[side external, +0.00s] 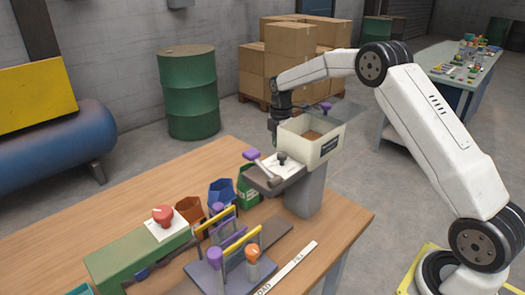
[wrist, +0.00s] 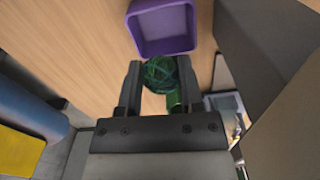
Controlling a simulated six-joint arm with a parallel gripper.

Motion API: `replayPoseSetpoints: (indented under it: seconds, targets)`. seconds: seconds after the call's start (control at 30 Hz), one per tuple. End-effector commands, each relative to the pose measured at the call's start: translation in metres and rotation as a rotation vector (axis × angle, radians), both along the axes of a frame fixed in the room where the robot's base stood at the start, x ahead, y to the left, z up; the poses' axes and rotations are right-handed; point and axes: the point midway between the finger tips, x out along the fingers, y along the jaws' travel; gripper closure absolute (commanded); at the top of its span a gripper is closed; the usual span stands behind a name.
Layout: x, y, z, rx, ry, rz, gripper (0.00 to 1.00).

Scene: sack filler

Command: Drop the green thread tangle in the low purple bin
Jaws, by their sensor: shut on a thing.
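The green thread tangle (wrist: 160,74) is a round dark green bundle between the two dark fingers of my gripper (wrist: 159,66) in the wrist view. My gripper is shut on it. The low purple bin (wrist: 163,47) shows just beyond the fingertips at the top of the wrist view, with its open top facing the camera. The tangle appears clear of its rim, though the height gap is hard to judge. In the side view my gripper (side external: 276,128) points down behind the cream hopper; I cannot make out the bin there.
The cream hopper (side external: 328,146) on its grey post stands close beside my gripper. Several coloured sacks, including a blue one (side external: 221,192), and a rack with purple and yellow handles stand nearer the front. The wooden table (side external: 110,215) is bare at the back left.

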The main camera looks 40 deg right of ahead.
Motion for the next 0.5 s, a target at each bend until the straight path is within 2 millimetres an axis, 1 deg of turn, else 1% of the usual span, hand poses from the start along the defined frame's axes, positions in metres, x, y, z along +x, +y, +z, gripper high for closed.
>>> replayPoseSetpoints:
  seconds: [0.1,0.3,0.5]
  targets:
    - [-0.001,0.0,-0.012,0.0,0.002,0.0,1.0]
    - [0.0,0.0,-0.029,0.0,0.001,0.0,1.0]
    - [0.0,0.0,-0.039,0.0,0.001,0.0,1.0]
